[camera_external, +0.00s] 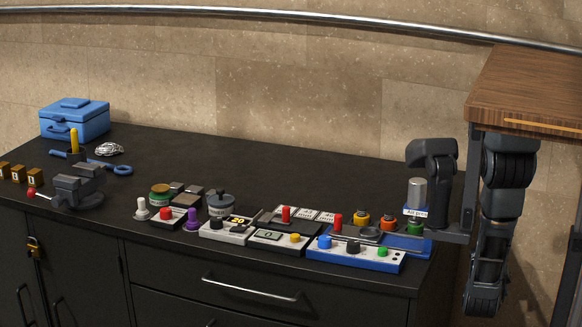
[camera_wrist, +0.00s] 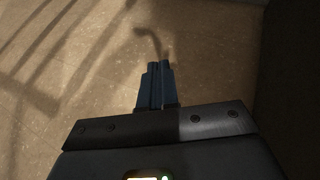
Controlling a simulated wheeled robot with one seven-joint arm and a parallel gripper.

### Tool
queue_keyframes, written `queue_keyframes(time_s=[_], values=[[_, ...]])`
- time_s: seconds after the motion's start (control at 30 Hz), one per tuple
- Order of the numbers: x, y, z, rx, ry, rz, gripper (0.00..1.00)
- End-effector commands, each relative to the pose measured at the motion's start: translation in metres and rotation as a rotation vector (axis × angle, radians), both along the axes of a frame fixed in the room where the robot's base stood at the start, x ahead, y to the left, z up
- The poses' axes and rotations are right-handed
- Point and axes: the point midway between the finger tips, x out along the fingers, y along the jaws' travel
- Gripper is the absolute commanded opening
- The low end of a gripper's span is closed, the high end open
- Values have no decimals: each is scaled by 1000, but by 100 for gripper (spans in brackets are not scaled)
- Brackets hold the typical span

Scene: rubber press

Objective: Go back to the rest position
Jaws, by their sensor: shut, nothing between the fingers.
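My gripper (camera_wrist: 159,68) shows in the wrist view with its blue fingers side by side, shut and empty. Bare floor (camera_wrist: 60,80) with soft shadows lies beyond the fingertips. In the external view my dark arm hangs at the right, beside the end of the black workbench (camera_external: 320,172). I cannot make out the fingertips there.
A blue toolbox (camera_external: 72,122), a grey vise (camera_external: 80,187) and several button boxes and small devices (camera_external: 228,232) stand on the bench. A wooden tabletop (camera_external: 530,85) is close to my arm at the upper right. The back middle of the bench is clear.

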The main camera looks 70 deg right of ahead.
Motion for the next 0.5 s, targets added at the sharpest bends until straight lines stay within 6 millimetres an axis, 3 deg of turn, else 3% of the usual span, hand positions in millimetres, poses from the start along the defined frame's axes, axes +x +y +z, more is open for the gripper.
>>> queue_keyframes(time_s=[0.03,0.27,0.5], values=[[14,19,-6,-18,-1,70,0],[82,97,-10,-133,-77,406,0],[131,194,16,-239,-208,741,0]])
